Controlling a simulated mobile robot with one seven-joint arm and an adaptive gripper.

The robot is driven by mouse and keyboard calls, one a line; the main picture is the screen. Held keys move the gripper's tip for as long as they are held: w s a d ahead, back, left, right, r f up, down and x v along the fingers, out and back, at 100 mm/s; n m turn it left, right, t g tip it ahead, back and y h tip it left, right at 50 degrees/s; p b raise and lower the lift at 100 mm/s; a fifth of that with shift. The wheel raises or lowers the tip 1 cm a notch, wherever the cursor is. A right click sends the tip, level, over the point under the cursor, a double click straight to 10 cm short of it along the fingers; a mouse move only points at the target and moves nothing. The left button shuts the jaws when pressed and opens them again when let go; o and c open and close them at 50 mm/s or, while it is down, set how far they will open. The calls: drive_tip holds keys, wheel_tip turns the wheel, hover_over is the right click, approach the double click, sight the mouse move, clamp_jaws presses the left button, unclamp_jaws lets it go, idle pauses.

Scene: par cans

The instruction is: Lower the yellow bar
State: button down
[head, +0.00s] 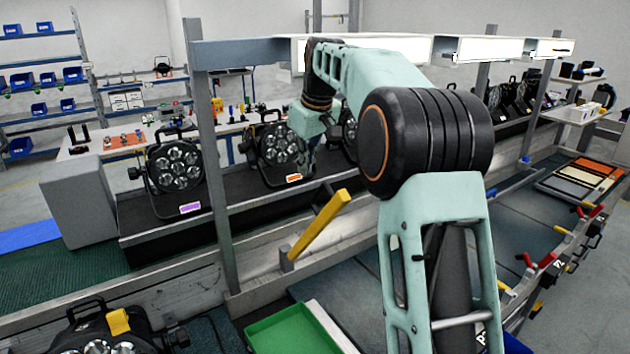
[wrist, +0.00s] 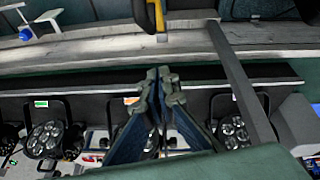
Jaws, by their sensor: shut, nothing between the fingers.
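The yellow bar (head: 320,225) stands tilted up to the right from the metal rail of the conveyor, with a grey bracket at its foot, in the head view. In the wrist view, part of the yellow bar (wrist: 157,16) shows at the top edge, cut off by the frame. My gripper (wrist: 162,82) is shut and empty in the wrist view, its fingertips pointing towards the bar with a gap between. In the head view my arm's end is above and behind the bar, near the row of stage lamps, and its fingertips are hard to make out.
Black stage lamps (head: 174,170) stand in a row on the dark ledge behind the rail. A grey post (head: 208,165) rises left of the bar and carries an overhead beam (head: 240,52). A green tray (head: 290,330) lies in front. Red and yellow handles line the right side.

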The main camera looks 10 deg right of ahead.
drive_tip(key=shift+s+d+f, duration=0.4)
drive_tip(key=shift+s+f, duration=0.1)
drive_tip(key=shift+f, duration=0.1)
drive_tip(key=shift+s+d+f, duration=0.35)
drive_tip(key=shift+s+f, duration=0.15)
drive_tip(key=shift+f, duration=0.05)
drive_tip(key=shift+s+d+f, duration=0.2)
drive_tip(key=shift+f, duration=0.1)
drive_tip(key=shift+f, duration=0.1)
